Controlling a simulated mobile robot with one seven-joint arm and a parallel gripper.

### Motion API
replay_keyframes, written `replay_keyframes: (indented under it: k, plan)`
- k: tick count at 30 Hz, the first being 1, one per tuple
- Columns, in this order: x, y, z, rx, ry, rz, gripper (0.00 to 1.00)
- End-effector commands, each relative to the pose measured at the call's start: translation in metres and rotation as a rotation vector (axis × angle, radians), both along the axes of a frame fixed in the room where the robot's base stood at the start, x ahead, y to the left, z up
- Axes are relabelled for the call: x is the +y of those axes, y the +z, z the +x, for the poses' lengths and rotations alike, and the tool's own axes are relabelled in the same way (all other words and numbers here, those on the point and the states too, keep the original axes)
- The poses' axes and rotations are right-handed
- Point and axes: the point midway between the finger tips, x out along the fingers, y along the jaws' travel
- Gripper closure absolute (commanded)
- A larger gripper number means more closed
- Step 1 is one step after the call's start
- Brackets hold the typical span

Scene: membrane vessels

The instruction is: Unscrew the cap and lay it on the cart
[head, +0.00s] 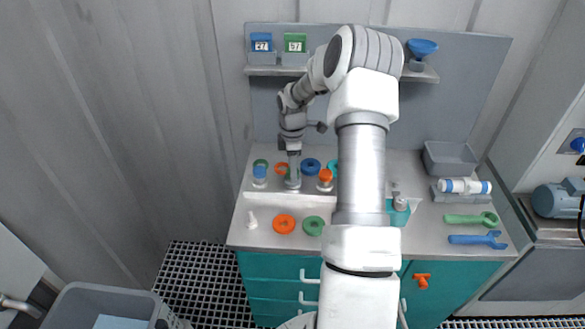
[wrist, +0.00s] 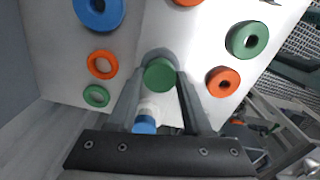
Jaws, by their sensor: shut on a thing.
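A green cap (wrist: 160,75) sits between the fingertips of my gripper (wrist: 162,72) in the wrist view, on top of a grey round vessel (wrist: 158,54). In the head view my gripper (head: 293,180) points straight down at this vessel (head: 292,187), on the bench's raised back strip; the cap is hidden there. The fingers are closed on the cap's sides. Whether its thread is loose does not show. I cannot tell which thing is the cart; a grey tub (head: 85,306) stands on the floor at lower left.
A blue-capped vessel (head: 260,176) stands left, an orange-capped one (head: 325,180) right. Orange (head: 284,224) and green (head: 313,225) rings and a white cone (head: 251,220) lie in front. Green (head: 470,219) and blue (head: 478,239) wrenches lie right. My arm hides the bench's middle.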

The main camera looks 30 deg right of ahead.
Motion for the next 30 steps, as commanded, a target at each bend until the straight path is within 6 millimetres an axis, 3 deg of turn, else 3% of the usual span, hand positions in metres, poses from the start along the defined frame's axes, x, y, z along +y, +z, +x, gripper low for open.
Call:
replay_keyframes:
  k: [8,30]
  plan:
    - [0.0000,0.0031,-0.0001,0.000,0.108,0.001,1.00]
    - [0.0001,0.0041,-0.0003,-0.001,1.121,0.002,1.00]
